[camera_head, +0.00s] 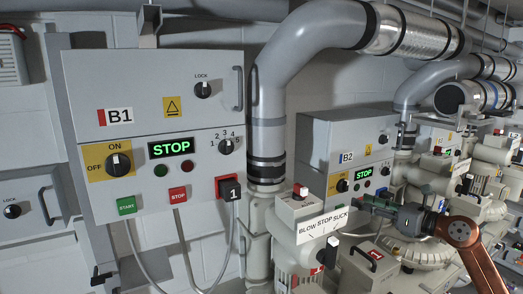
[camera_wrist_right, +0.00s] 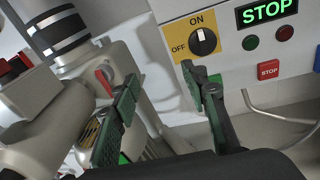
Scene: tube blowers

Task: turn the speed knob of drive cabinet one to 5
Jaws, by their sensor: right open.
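Drive cabinet B1 (camera_head: 145,85) is a large grey box on the wall at the left of the head view. Its speed knob (camera_head: 226,146) is small and black, with the numbers 1 to 5 around it; its exact setting is too small to read. A green STOP display (camera_head: 171,148) is lit beside it. My right gripper (camera_head: 368,203) is open and empty at the lower right, well away from this knob. In the right wrist view its green fingers (camera_wrist_right: 165,100) stand apart, below a cabinet's ON/OFF switch (camera_wrist_right: 204,41). My left gripper is not in view.
Cabinet B2 (camera_head: 340,140) stands farther back, near my right gripper. A BLOW STOP SUCK blower unit (camera_head: 322,228) with a black handle is between B1 and the gripper. A thick grey pipe (camera_head: 268,110) rises right of B1. Cables hang below B1.

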